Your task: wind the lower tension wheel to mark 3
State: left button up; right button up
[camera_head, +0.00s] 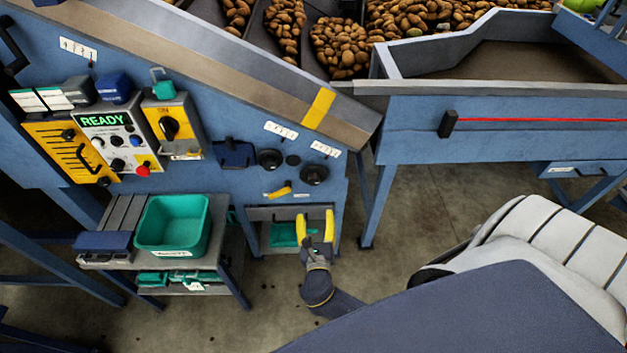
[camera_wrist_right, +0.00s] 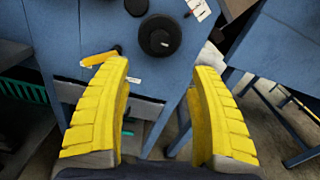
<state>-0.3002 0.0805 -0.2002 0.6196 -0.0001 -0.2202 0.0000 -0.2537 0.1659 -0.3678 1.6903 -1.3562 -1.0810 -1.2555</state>
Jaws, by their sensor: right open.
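Two black wheels sit on the blue machine panel. The lower wheel (camera_head: 314,174) is at the right end of the panel, with a white scale label (camera_head: 325,149) above it. The upper wheel (camera_head: 269,158) is to its left. The label marks are too small to read. My right gripper (camera_head: 315,222) is open and empty, below and in front of the lower wheel, fingers pointing toward the panel. In the right wrist view the lower wheel (camera_wrist_right: 160,36) lies beyond the yellow fingertips (camera_wrist_right: 158,70), apart from them. My left gripper is not in view.
An orange-yellow lever (camera_head: 281,190) sits left of the lower wheel. An open shelf (camera_head: 262,214) is below. A green bin (camera_head: 173,226) stands on a side table. A control box (camera_head: 108,132) reads READY. A blue frame leg (camera_head: 376,205) stands to the right.

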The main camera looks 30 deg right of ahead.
aim_at(314, 182)
jog(key=x, duration=1.5)
jog(key=shift+w+d, duration=0.2)
jog(key=shift+w, duration=0.1)
jog(key=shift+c, duration=0.2)
jog(key=c, duration=1.2)
jog(key=shift+c, duration=0.2)
